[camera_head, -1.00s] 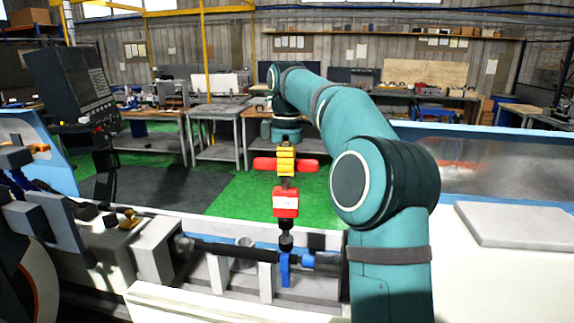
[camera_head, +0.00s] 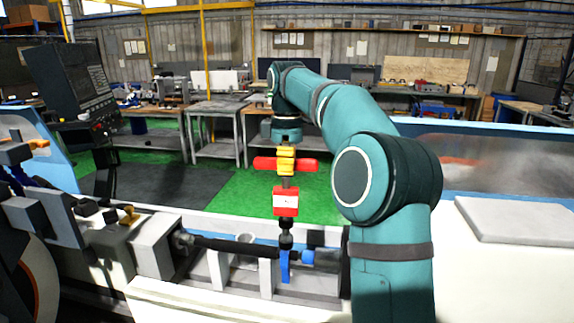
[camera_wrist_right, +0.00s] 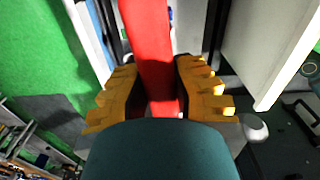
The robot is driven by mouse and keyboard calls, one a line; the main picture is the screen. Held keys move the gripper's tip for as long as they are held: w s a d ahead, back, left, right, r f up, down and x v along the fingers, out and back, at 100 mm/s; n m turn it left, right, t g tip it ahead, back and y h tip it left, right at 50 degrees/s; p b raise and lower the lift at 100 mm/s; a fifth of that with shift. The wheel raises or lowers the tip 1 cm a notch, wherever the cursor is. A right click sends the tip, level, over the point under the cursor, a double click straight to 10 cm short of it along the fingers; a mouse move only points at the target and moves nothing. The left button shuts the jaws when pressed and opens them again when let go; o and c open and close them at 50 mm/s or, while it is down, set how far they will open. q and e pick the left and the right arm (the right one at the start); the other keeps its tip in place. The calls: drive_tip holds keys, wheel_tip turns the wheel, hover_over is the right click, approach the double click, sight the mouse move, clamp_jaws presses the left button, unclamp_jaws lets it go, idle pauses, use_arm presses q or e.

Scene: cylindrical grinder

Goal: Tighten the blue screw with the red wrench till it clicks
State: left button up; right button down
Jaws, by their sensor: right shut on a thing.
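The red wrench (camera_head: 286,202) stands upright in the head view, with a red cross handle on top and a dark tip below. My right gripper (camera_head: 286,160), with yellow fingers, is shut on the red handle; in the right wrist view the fingers (camera_wrist_right: 160,90) sit on both sides of the red bar (camera_wrist_right: 148,40). The wrench's dark tip meets the top of a blue piece (camera_head: 285,268) on the horizontal dark shaft (camera_head: 235,246). I take this piece to be the blue screw or its holder; the contact itself is hidden. My left gripper is not in view.
A white block (camera_head: 155,248) holds the shaft at the left, and a blue end part (camera_head: 307,257) sits just right of the wrench. The white machine bed lies in front. A control panel (camera_head: 72,85) stands at the left, and a grey plate (camera_head: 515,220) lies at the right.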

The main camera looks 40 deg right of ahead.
drive_tip(key=shift+f, duration=0.1)
idle(0.6)
drive_tip(key=shift+f+m+p, duration=0.1)
drive_tip(key=shift+m+p, duration=0.35)
drive_tip(key=shift+m, duration=0.55)
